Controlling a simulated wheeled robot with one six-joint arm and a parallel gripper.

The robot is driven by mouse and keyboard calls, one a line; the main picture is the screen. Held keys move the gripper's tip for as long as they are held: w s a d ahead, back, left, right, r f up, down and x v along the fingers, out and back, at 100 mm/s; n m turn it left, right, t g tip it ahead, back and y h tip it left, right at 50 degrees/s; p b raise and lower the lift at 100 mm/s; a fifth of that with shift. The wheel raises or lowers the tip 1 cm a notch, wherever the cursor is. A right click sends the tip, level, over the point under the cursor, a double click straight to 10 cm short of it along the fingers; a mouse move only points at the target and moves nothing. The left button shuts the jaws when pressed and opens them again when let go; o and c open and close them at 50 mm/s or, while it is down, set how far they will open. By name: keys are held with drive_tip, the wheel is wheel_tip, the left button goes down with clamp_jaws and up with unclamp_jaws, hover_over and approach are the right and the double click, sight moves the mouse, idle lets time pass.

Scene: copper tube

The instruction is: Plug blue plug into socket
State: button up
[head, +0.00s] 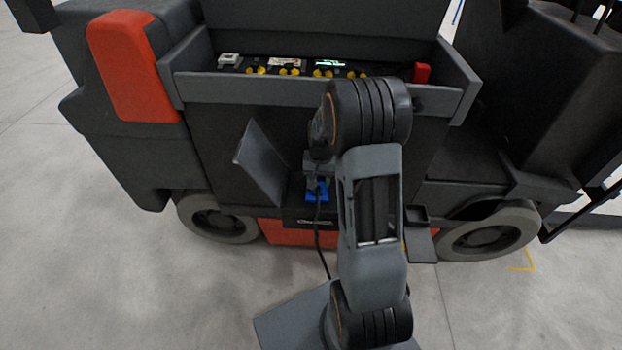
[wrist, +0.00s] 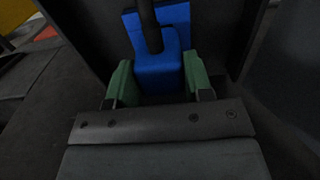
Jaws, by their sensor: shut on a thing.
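The blue plug (wrist: 158,72) is between the two green fingers of my gripper (wrist: 160,84) in the wrist view, and they are shut on it. A black cable rises from the plug toward the top of that view. A second blue part (wrist: 179,14), perhaps the socket, shows directly behind the plug and cable. I cannot tell whether the plug is seated in it. In the head view, blue (head: 317,190) shows on the front of the dark vehicle, just below my gripper, with the cable hanging down from it. My arm hides part of this area.
An open grey flap (head: 262,163) stands out left of the blue parts. A tray with yellow knobs (head: 289,71) lies above, behind a grey rail (head: 250,89). A small dark ledge (head: 420,246) juts out at the right. Vehicle wheels stand on both sides.

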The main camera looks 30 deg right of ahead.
drive_tip(key=shift+f, duration=0.4)
drive_tip(key=o, duration=0.9)
drive_tip(key=shift+o, duration=0.2)
wheel_tip(320, 180, up, 14)
drive_tip(key=p, duration=0.1)
idle(0.4)
drive_tip(key=s+a+r+n+t+p, duration=0.1)
drive_tip(key=s+a+r+n+p, duration=0.1)
drive_tip(key=s, duration=0.5)
drive_tip(key=s+a+r+n+t+p, duration=0.1)
drive_tip(key=s+a+r+n+p, duration=0.1)
drive_tip(key=s+a+r+p, duration=0.2)
drive_tip(key=s+a+r, duration=0.2)
drive_tip(key=s, duration=0.1)
drive_tip(key=shift+n, duration=0.3)
drive_tip(key=shift+n+t, duration=0.3)
drive_tip(key=shift+t, duration=0.6)
drive_tip(key=a+r, duration=0.1)
drive_tip(key=s+a+r+p, duration=0.1)
drive_tip(key=r, duration=0.1)
drive_tip(key=s+a+r+p, duration=0.1)
drive_tip(key=shift+a+r, duration=0.1)
drive_tip(key=shift+r, duration=0.15)
